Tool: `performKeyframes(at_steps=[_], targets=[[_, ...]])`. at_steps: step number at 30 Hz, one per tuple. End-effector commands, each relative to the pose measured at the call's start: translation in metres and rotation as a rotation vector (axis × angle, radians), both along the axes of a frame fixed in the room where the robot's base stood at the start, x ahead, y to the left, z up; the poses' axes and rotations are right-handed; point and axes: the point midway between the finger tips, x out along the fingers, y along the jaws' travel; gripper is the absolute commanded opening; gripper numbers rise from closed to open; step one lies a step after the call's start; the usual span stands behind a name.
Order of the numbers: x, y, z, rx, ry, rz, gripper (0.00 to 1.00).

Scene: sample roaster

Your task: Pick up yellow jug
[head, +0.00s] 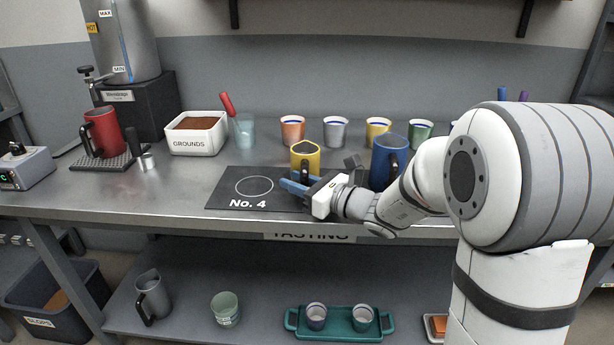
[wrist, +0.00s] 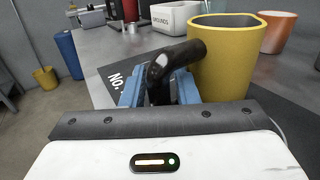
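The yellow jug (head: 305,156) stands upright at the right end of the black No. 4 mat, its base partly hidden by my gripper. In the wrist view the yellow jug (wrist: 226,60) is right of centre, with its black handle (wrist: 160,75) towards me. My gripper (head: 294,186) is at the handle, level and low over the mat. In the wrist view the blue fingers of my gripper (wrist: 158,90) lie close on both sides of the handle and look shut on it. The contact itself is partly hidden.
A blue mug (head: 388,158) stands just right of the jug, close behind my wrist. Several coloured cups, such as the orange one (head: 292,130), line the back. The grounds box (head: 196,143) and red mug (head: 103,132) are left. The mat's left part (head: 222,190) is clear.

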Motion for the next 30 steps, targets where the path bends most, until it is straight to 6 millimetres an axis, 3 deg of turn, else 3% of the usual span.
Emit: performKeyframes(at_steps=[2,12,30], targets=[[-0.0002,-0.0003,0.0002,0.0,0.0,0.0,0.27],[-0.0005,-0.0002,0.0001,0.0,0.0,0.0,0.0],[-0.0006,0.0004,0.0015,0.0,-0.001,0.001,0.0]])
